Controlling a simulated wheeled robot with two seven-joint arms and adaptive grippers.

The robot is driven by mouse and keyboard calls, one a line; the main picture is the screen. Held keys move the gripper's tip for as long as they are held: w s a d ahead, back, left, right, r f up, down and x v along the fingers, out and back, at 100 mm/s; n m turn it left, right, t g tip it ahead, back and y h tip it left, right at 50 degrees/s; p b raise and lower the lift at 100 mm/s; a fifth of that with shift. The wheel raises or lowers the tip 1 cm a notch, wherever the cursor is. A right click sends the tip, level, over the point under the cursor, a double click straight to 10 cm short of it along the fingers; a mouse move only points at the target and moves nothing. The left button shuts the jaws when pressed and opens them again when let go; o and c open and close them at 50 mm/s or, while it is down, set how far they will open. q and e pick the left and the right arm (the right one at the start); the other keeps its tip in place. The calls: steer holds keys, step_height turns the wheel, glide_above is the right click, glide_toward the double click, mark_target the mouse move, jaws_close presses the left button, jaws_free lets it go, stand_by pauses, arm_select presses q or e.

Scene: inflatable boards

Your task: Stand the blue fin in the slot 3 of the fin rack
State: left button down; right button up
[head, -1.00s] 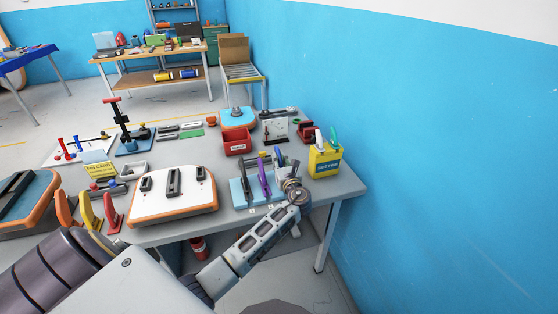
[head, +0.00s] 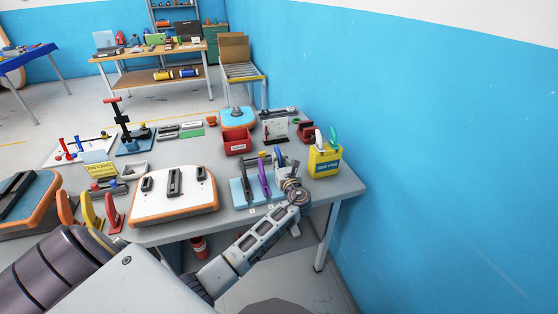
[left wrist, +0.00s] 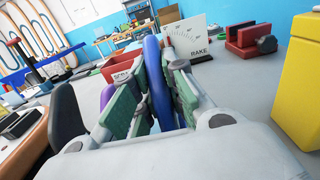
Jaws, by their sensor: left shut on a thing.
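The light-blue fin rack (head: 237,194) stands near the table's front right. A dark fin (head: 246,188) and a purple fin (head: 263,180) stand upright in it, left of my left gripper. My left gripper (head: 282,163) is at the rack's right side, pointing away from me. In the left wrist view its green-padded fingers (left wrist: 152,100) are shut on the blue fin (left wrist: 156,80), which is upright. The purple fin (left wrist: 107,96) and the dark fin (left wrist: 66,122) show to its left. The blue fin's lower edge and slot 3 are hidden, so I cannot tell whether it is seated. My right gripper is out of view.
A yellow container (head: 325,161) with tools stands close on the right. A red bin (head: 237,142) and a white rake gauge (head: 275,129) are behind the rack. An orange-edged board (head: 172,208) lies to the left. The blue wall bounds the right.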

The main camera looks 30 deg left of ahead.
arm_select(q)
steer(key=shift+f+b, duration=0.55)
steer(key=shift+f, duration=0.95)
stand_by(0.7)
steer(key=c, duration=1.4)
jaws_free()
steer(key=shift+o, duration=0.2)
steer(key=shift+v, duration=6.05)
